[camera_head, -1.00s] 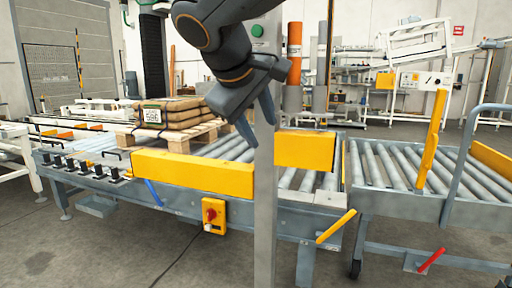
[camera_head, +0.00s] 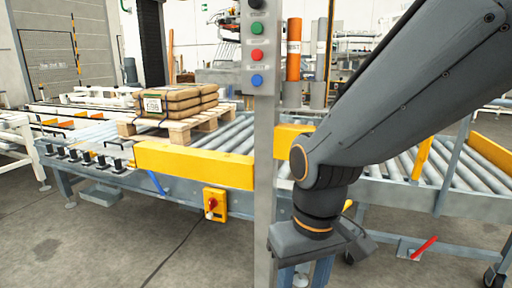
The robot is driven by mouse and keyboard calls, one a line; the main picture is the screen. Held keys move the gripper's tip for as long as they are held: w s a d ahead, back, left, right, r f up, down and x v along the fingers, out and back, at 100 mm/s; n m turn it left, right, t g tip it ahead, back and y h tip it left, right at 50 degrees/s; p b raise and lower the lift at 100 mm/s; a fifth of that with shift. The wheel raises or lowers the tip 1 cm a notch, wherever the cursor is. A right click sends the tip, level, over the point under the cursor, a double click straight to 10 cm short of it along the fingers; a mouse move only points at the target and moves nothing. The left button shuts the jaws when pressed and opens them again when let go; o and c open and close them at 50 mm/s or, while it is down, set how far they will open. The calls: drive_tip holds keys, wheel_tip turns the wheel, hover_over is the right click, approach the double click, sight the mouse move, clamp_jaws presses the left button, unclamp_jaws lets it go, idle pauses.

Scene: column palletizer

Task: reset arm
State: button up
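My arm comes in from the upper right and bends down at its wrist. My gripper (camera_head: 318,262) hangs low, just right of the button post, in front of the conveyor's side. Its dark body shows, but the fingertips are hard to make out against the blue conveyor leg. I see nothing held in it. The brown sacks (camera_head: 182,97) lie stacked on a wooden pallet (camera_head: 178,130) on the roller conveyor, far to the left of my gripper and apart from it.
The grey button post (camera_head: 264,150) stands upright close in front, with green, red and blue buttons. Yellow guards (camera_head: 195,165) line the roller conveyor (camera_head: 235,135). A yellow switch box (camera_head: 215,203) hangs on its side. The floor at the front left is clear except for a cable.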

drive_tip(key=s+d+r+m+p, duration=0.1)
drive_tip(key=d+r+m+p, duration=0.2)
drive_tip(key=d+r+p, duration=0.8)
drive_tip(key=shift+d+r+m+h+p, duration=0.25)
drive_tip(key=shift+r+p, duration=1)
drive_tip(key=shift+p, duration=2.4)
